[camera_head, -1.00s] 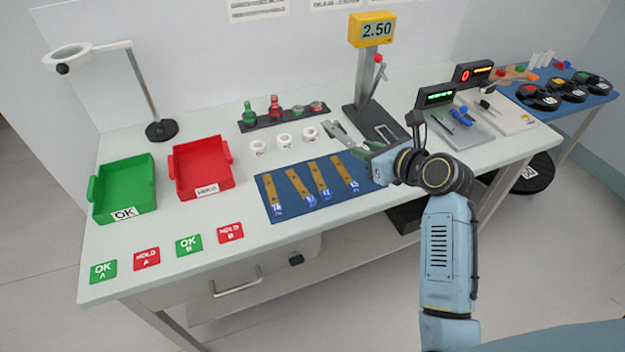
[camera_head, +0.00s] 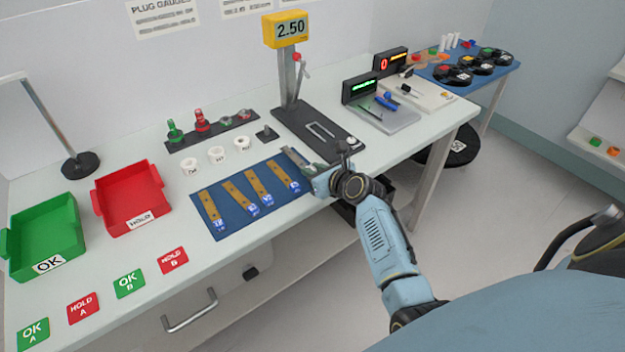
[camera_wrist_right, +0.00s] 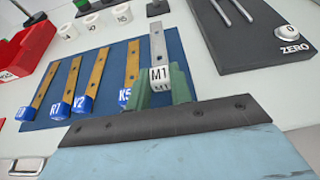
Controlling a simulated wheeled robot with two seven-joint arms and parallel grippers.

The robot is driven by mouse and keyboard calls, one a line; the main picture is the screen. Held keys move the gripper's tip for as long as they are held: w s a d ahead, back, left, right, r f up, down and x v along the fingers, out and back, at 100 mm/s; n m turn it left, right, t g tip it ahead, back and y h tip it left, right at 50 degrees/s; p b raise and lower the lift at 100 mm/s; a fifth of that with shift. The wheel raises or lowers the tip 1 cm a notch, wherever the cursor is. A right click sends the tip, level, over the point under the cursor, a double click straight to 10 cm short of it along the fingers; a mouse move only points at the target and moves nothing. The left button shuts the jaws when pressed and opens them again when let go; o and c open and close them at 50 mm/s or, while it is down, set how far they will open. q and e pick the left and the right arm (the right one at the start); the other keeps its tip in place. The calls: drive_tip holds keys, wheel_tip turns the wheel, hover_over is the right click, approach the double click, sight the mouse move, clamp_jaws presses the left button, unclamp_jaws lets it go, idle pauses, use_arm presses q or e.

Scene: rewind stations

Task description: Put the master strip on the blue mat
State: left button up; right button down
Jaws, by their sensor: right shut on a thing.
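The master strip is a grey metal strip with a white M1 tag (camera_wrist_right: 160,75); its grey length also shows in the head view (camera_head: 294,157). My right gripper (camera_head: 312,170) is shut on it at the tag end, with green fingers (camera_wrist_right: 165,88) either side of the tag. The strip is at the right end of the blue mat (camera_head: 240,222); I cannot tell whether it touches the mat. Several brass strips with blue tags lie on the mat, including V2 (camera_wrist_right: 93,75) and K5 (camera_wrist_right: 131,72). My left gripper is not in view.
A gauge stand (camera_head: 290,75) reading 2.50 has its dark base just behind and right of the gripper. White rings (camera_head: 217,156) stand behind the mat. A red tray (camera_head: 130,200) and a green tray (camera_head: 45,240) are at left.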

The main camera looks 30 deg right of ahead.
drive_tip(key=shift+f+b, duration=0.3)
drive_tip(key=shift+f, duration=0.8)
drive_tip(key=shift+f, duration=0.2)
drive_tip(key=c, duration=1.3)
unclamp_jaws()
drive_tip(key=shift+o, duration=0.2)
drive_tip(key=shift+r, duration=0.15)
